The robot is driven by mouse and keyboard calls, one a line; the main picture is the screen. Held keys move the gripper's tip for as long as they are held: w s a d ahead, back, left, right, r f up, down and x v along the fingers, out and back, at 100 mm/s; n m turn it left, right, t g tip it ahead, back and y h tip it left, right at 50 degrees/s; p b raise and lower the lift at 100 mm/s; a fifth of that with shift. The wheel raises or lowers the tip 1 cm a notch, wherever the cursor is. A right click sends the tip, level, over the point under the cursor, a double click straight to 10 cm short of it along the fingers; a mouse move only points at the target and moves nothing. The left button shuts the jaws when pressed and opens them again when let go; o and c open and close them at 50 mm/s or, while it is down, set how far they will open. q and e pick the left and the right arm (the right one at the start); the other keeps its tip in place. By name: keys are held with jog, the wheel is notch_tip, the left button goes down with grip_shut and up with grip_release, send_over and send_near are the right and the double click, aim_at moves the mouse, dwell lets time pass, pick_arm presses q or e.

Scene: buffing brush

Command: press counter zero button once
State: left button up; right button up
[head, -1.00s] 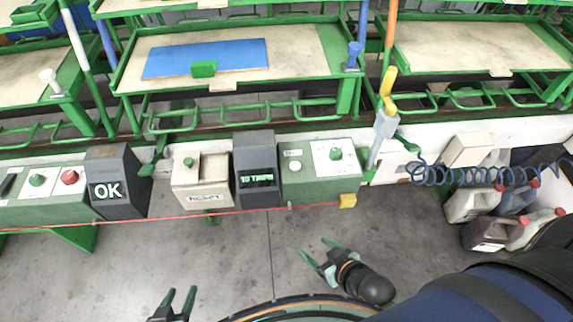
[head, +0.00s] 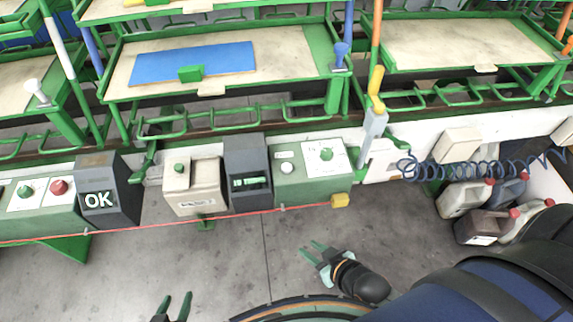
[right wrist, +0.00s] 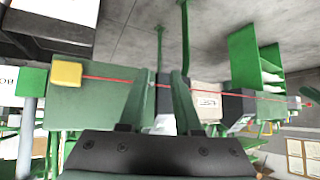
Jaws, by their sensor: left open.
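A green control box (head: 309,180) on the bench front carries a small white round button (head: 287,168) under a small label too small to read, and a green knob (head: 326,154) on a white plate. Left of it stands a dark counter (head: 247,173) with a lit green display. My right gripper (head: 316,248) is open and empty, below the box and apart from it. In the right wrist view its fingers (right wrist: 161,95) stand apart with the green box (right wrist: 95,110) beyond. My left gripper (head: 175,302) is open and empty at the bottom edge.
A beige box (head: 195,188) with a green button stands left of the counter, then a dark OK display (head: 105,192). A red cord (head: 150,224) runs along the front. Canisters (head: 482,227) and a coiled blue hose (head: 470,170) are at right. Grey floor (head: 225,260) is clear.

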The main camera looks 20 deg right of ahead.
grip_shut()
dwell(1.2)
